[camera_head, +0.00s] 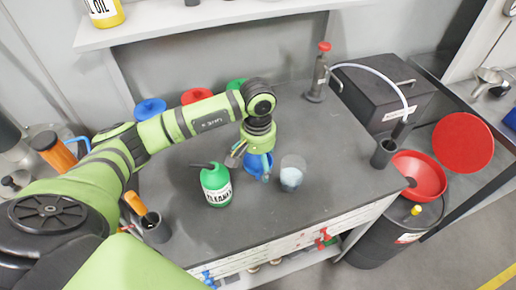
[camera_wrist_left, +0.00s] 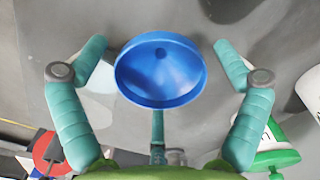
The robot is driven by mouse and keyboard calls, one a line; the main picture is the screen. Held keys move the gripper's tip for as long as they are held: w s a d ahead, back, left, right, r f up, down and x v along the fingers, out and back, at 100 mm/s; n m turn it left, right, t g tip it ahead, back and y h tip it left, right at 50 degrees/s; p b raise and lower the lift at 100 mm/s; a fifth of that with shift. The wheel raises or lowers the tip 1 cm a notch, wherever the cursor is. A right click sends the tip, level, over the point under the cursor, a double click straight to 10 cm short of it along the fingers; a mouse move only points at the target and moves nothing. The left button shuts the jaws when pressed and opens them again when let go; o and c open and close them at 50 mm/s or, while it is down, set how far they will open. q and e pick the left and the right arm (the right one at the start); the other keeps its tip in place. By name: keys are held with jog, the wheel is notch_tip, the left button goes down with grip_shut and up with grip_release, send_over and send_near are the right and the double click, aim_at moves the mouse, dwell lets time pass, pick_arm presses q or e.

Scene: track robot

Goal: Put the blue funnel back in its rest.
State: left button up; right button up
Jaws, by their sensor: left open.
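The blue funnel (camera_head: 258,164) is on the dark bench below my left gripper (camera_head: 251,160), partly hidden by the fingers. In the left wrist view the funnel (camera_wrist_left: 160,72) shows its open mouth to the camera. It lies between the spread fingers of my left gripper (camera_wrist_left: 164,62), with clear gaps at both sides, so the gripper is open and not closed on it. Near the back edge stand a round blue piece (camera_head: 150,108), a red one (camera_head: 196,96) and a green one (camera_head: 236,85); I cannot tell which is the rest. My right gripper is not in view.
A green bottle (camera_head: 216,185) and a clear beaker (camera_head: 291,172) flank the blue funnel closely. A pump (camera_head: 318,72), a dark box (camera_head: 382,88) and a dark cup (camera_head: 384,153) stand farther right. A red funnel (camera_head: 422,178) sits on a black drum. The front right bench top is clear.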

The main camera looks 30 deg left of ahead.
pick_arm(q)
notch_tip(320, 180, up, 11)
jog(key=b, duration=0.4)
jog(key=shift+o, duration=0.2)
jog(key=shift+r, duration=0.45)
jog(key=f+n, duration=0.2)
jog(key=n, duration=0.7)
jog(key=f+n+t+p, duration=0.1)
jog(key=f+n, duration=0.1)
jog(key=n, duration=0.7)
jog(key=s+f+n, duration=0.1)
jog(key=n, duration=0.9)
jog(key=shift+s+a+f+t, duration=0.1)
jog(key=shift+f+t, duration=0.3)
notch_tip(320, 180, down, 2)
jog(key=shift+f+p, duration=0.1)
jog(key=shift+p, duration=0.9)
jog(key=f+p, duration=0.1)
jog(key=f, duration=0.1)
jog(key=w+f+p, duration=0.1)
jog(key=f, duration=0.1)
jog(key=shift+f, duration=0.15)
jog(key=shift+w+f, duration=0.1)
jog(key=shift+f, duration=0.15)
jog(key=c, duration=1)
